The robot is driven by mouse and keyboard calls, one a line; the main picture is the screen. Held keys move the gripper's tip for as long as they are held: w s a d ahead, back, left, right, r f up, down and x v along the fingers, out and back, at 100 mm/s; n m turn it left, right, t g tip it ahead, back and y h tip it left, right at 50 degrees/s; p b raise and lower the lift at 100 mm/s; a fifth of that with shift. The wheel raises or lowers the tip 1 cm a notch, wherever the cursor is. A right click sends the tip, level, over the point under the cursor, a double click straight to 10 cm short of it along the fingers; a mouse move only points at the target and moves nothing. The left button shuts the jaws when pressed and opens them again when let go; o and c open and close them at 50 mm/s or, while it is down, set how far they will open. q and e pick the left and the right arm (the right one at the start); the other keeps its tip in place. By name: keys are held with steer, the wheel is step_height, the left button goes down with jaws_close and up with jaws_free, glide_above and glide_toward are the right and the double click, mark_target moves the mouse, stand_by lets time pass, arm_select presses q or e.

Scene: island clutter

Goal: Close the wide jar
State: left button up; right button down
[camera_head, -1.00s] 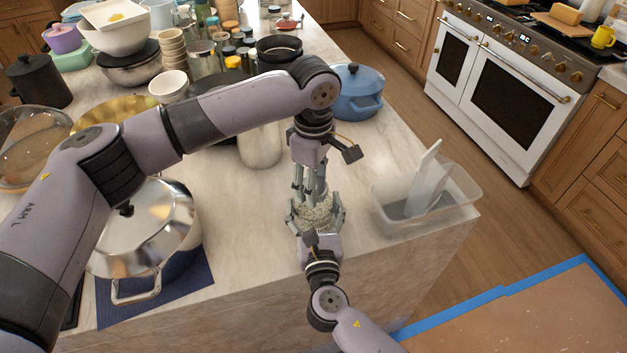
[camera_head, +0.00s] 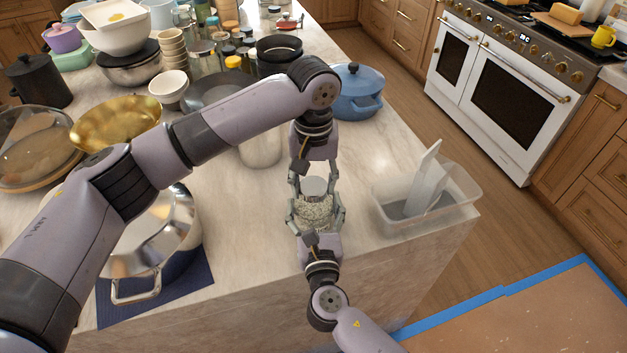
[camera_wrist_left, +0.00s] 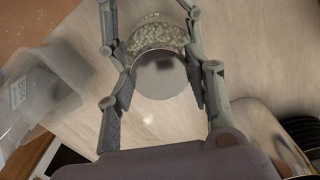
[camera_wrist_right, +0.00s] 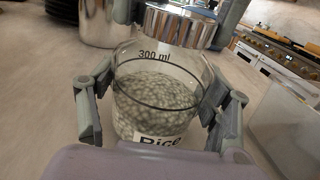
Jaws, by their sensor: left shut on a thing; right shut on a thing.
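The wide jar (camera_head: 313,212) is clear glass, holds pale rice grains, and stands upright near the counter's front edge. The right wrist view shows its "300 ml" and "Rice" markings (camera_wrist_right: 160,110). My right gripper (camera_head: 317,222) is shut around the jar's body from the front. A shiny silver lid (camera_head: 315,186) sits level at the jar's mouth; it also shows in the left wrist view (camera_wrist_left: 160,75) and the right wrist view (camera_wrist_right: 178,25). My left gripper (camera_wrist_left: 160,88) is shut on the lid from the far side. I cannot tell whether the lid is fully seated.
A clear plastic bin (camera_head: 440,215) with a white item stands right of the jar. A steel pot (camera_head: 165,235) on a blue mat (camera_head: 190,280) is at left. A blue pot (camera_head: 357,95) and crowded dishes stand farther back. The counter just around the jar is clear.

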arm_select(q)
steer(key=m, duration=1.6)
steer(key=shift+f, duration=0.1)
steer(key=m, duration=1.5)
steer(key=o, duration=1.4)
steer(key=shift+c, duration=0.2)
